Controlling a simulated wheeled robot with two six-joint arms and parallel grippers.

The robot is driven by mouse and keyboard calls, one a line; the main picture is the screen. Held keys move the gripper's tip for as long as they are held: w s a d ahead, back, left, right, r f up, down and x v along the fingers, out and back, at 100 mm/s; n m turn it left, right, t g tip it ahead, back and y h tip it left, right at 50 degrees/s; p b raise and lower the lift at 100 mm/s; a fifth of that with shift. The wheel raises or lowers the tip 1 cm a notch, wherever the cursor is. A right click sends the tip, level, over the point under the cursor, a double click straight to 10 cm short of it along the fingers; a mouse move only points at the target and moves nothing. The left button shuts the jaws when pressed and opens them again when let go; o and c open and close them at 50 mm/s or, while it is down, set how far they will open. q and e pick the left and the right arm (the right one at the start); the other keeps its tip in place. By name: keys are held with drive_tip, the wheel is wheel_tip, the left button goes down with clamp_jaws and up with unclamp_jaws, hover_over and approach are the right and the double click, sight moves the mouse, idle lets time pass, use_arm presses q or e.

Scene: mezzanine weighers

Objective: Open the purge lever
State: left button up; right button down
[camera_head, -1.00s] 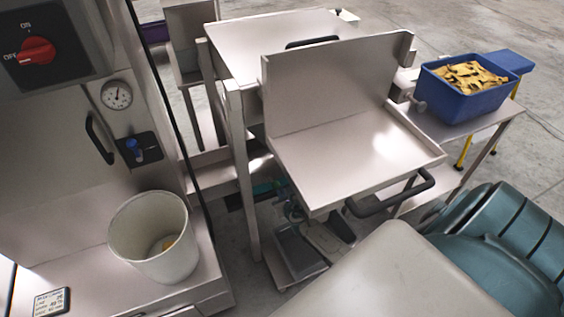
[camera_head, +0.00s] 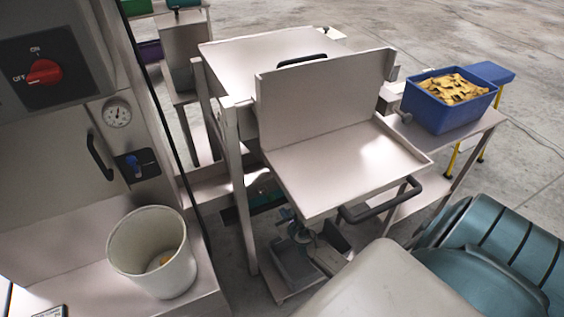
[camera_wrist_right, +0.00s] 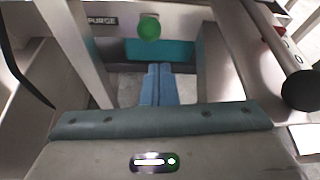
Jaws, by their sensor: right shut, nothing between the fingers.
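In the right wrist view a green ball knob (camera_wrist_right: 149,28) stands beside a black PURGE label (camera_wrist_right: 102,20). I take the knob to be the end of the purge lever; its shaft is not clearly seen. My right gripper (camera_wrist_right: 160,72) has its blue fingers together, with nothing between them. The knob appears just above and beyond the fingertips, apart from them in the picture. In the head view my right gripper (camera_head: 288,215) is low under the steel tray (camera_head: 345,165), partly hidden by it. The knob cannot be made out there. My left gripper is not in view.
Steel frame legs (camera_head: 243,205) stand close left of the gripper. A white bucket (camera_head: 122,238) and a machine with a red switch (camera_head: 45,72) are at left. A blue tub (camera_head: 440,112) stands at right.

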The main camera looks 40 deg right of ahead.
drive_tip(key=shift+s+a+r+p, duration=0.2)
drive_tip(key=shift+s+r+p, duration=0.25)
drive_tip(key=shift+r, duration=0.25)
drive_tip(key=shift+s+a+r+p, duration=0.2)
drive_tip(key=shift+s+r+p, duration=0.15)
drive_tip(key=shift+s+r, duration=0.25)
drive_tip(key=shift+w+r, duration=0.1)
